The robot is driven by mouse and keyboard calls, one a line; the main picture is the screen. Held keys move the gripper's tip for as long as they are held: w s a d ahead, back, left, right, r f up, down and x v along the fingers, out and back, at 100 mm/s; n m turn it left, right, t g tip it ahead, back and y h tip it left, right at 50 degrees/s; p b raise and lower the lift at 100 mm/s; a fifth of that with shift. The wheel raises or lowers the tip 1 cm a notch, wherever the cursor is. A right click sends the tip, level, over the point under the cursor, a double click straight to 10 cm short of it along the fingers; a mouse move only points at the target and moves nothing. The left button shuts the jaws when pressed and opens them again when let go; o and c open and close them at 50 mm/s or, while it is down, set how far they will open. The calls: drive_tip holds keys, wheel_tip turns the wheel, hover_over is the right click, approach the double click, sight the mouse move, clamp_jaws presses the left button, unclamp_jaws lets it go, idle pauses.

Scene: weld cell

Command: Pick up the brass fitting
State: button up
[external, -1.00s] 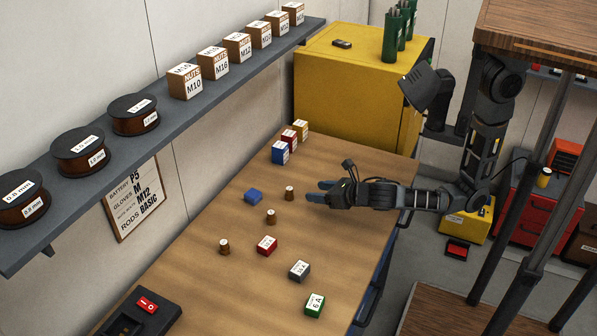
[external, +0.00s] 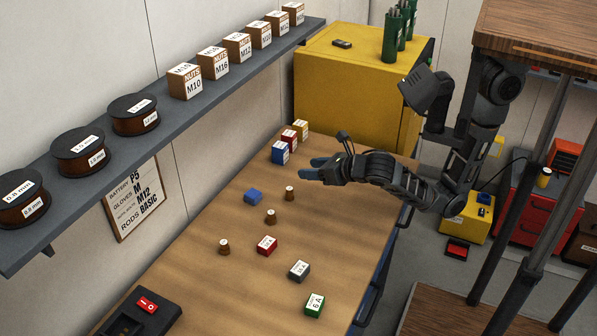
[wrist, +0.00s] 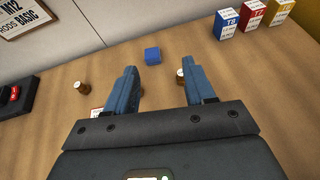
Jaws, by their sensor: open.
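Three small brown, brass-like fittings with pale tops stand upright on the bench: a far one (external: 289,193), a middle one (external: 270,216) and a near one (external: 224,247). I cannot tell which one the task names. My gripper (external: 310,168) is open and empty, with its blue fingers above the bench, beyond the far fitting. In the wrist view my gripper (wrist: 158,66) shows the far fitting (wrist: 180,73) beside the right finger, on its inner side. The near fitting (wrist: 82,87) is left of the left finger. The middle one is mostly hidden behind the left finger.
A blue block (external: 253,196) lies left of the far fitting. Red (external: 267,245), grey (external: 299,270) and green (external: 315,305) boxes sit nearer. Upright labelled boxes (external: 281,152) stand at the far end. A shelf (external: 105,180) overhangs the left; a switch box (external: 140,312) is in front.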

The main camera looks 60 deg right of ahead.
drive_tip(key=w+a+n+b, duration=0.1)
drive_tip(key=w+a+b, duration=0.25)
drive_tip(key=a, duration=0.85)
drive_tip(key=w+a+b, duration=0.2)
drive_tip(key=w+a, duration=0.3)
drive_tip(key=a, duration=0.7)
approach(226, 243)
drive_tip(key=w, duration=0.2)
drive_tip(key=w+f, duration=0.1)
drive_tip(key=shift+d+y, duration=0.3)
drive_tip(key=shift+y, duration=0.1)
drive_tip(key=shift+w+f, duration=0.1)
drive_tip(key=shift+f, duration=0.15)
drive_tip(key=x, duration=0.7)
drive_tip(key=shift+w, duration=0.2)
drive_tip(key=shift+d, duration=0.1)
clamp_jaws()
